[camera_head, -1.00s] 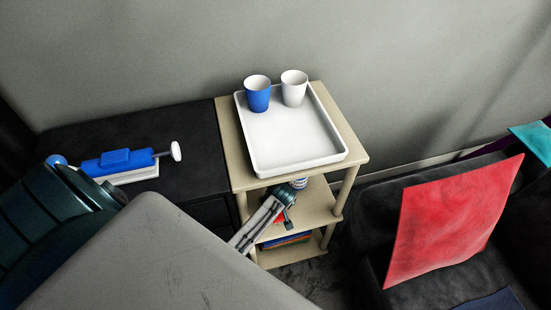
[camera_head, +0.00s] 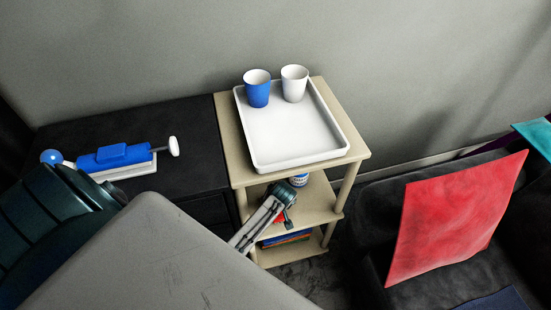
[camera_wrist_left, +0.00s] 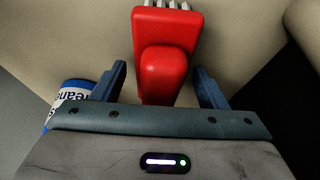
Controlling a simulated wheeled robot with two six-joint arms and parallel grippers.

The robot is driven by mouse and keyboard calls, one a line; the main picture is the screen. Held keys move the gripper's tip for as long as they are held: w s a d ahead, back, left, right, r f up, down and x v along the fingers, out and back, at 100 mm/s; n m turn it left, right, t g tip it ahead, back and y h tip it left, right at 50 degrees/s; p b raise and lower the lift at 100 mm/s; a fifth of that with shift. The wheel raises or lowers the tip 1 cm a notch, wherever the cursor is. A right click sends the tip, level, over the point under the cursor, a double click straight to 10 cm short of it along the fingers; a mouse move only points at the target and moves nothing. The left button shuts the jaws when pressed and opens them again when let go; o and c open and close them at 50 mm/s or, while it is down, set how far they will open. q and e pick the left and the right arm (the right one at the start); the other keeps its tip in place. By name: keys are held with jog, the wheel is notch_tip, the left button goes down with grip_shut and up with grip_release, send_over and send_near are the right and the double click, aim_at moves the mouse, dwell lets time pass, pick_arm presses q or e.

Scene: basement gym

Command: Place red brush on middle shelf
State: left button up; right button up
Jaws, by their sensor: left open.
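The red brush (camera_wrist_left: 165,58) lies on the beige middle shelf (camera_wrist_left: 240,30) in the left wrist view, its pale bristles at the top of the picture. My left gripper (camera_wrist_left: 160,78) is open, with one finger on each side of the brush and gaps showing beside it. In the head view my left gripper (camera_head: 286,208) reaches in at the middle shelf (camera_head: 318,208) of the small stand. Only a bit of red brush (camera_head: 280,217) shows there, the rest hidden behind my gripper. My right gripper is not in view.
A blue-and-white labelled can (camera_wrist_left: 70,100) stands close to my left finger; it also shows on the shelf in the head view (camera_head: 299,181). A white tray (camera_head: 262,150) with two cups covers the top shelf. Books (camera_head: 288,238) lie on the bottom shelf.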

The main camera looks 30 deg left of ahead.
pick_arm(q)
jog(key=v, duration=0.7)
jog(key=shift+d+r, duration=0.1)
jog(key=shift+r, duration=0.2)
jog(key=shift+s, duration=0.1)
